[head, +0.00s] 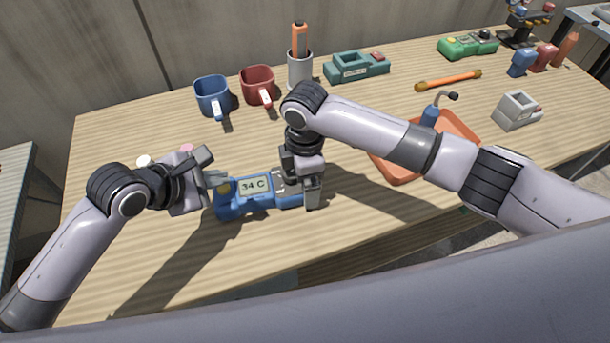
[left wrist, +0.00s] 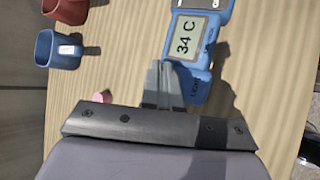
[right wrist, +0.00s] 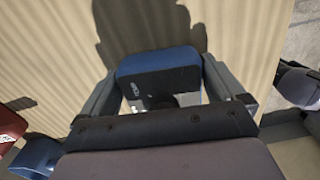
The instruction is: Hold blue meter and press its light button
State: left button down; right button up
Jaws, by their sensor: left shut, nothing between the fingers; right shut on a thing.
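The blue meter (head: 230,208) lies on the table with its display reading "34 C"; it also shows in the left wrist view (left wrist: 201,73). My right gripper (head: 313,190) is shut on the meter's right end, and the right wrist view shows the blue end (right wrist: 160,75) between its two fingers. My left gripper (head: 218,179) is shut and empty at the meter's left end, its fingertips close to the meter's upper edge. In the left wrist view the closed fingertips (left wrist: 158,75) overlap the meter's end. The light button is hidden; I cannot tell whether the fingertips touch it.
A blue mug (head: 211,98), a red mug (head: 257,86) and a grey cup (head: 299,70) stand behind. An orange tray (head: 398,177) is right of the meter. The front left of the table is clear.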

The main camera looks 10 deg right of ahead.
aim_at(220, 191)
pick_arm(q)
jog(key=shift+f, duration=0.1)
jog(key=shift+f, duration=0.35)
dwell(0.6)
jog(key=shift+r, duration=0.45)
jog(key=shift+r, duration=3)
pick_arm(e)
jog(key=o, duration=1)
